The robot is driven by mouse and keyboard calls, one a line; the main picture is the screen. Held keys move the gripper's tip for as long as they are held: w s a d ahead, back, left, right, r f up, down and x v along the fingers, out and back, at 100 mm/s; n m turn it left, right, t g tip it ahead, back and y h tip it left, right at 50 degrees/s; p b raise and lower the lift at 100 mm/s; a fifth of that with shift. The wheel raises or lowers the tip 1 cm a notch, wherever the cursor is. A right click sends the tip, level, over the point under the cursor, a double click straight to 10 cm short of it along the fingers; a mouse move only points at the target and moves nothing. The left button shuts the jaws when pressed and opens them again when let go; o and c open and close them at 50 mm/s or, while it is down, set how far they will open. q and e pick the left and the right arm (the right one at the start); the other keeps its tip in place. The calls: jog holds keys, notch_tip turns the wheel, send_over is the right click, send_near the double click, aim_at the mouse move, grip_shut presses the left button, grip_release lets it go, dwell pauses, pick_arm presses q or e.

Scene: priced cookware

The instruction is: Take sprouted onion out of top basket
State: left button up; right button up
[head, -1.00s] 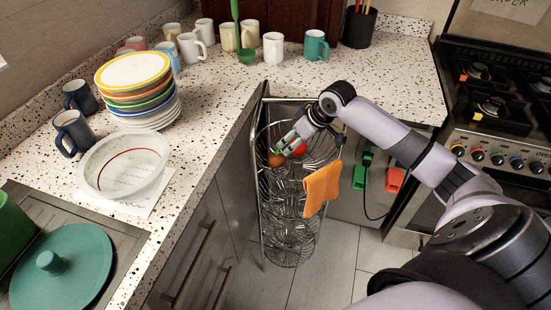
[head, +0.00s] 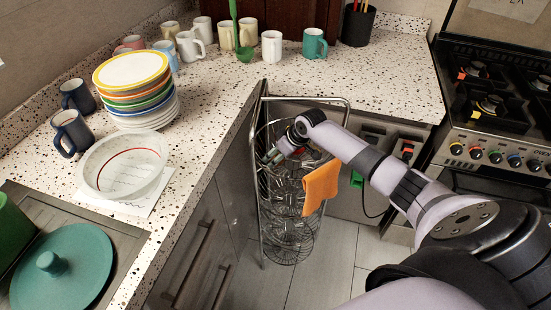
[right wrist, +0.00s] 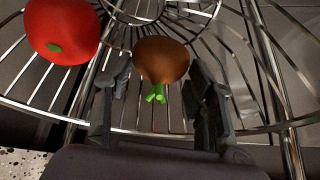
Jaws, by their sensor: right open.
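The sprouted onion (right wrist: 162,60) is brown with a short green sprout and lies in the wire top basket (right wrist: 235,62), seen in the right wrist view. My right gripper (right wrist: 158,78) is open, with its fingers to the left and right of the onion's sprout end; whether they touch it I cannot tell. In the head view my right gripper (head: 270,156) is down inside the top basket of the metal rack (head: 262,205) and hides the onion. My left gripper is not in view.
A red tomato (right wrist: 62,30) lies left of the onion in the same basket. An orange cloth (head: 321,187) hangs on the rack's right side. The speckled counter (head: 215,115) borders the rack, with stacked plates (head: 135,85) and several mugs. A stove (head: 500,110) stands at the right.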

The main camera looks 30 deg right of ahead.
aim_at(277, 154)
jog(key=shift+c, duration=0.4)
jog(key=c, duration=1)
notch_tip(277, 154, up, 10)
jog(key=shift+r, duration=0.1)
notch_tip(277, 154, up, 2)
jog(key=shift+p, duration=1.15)
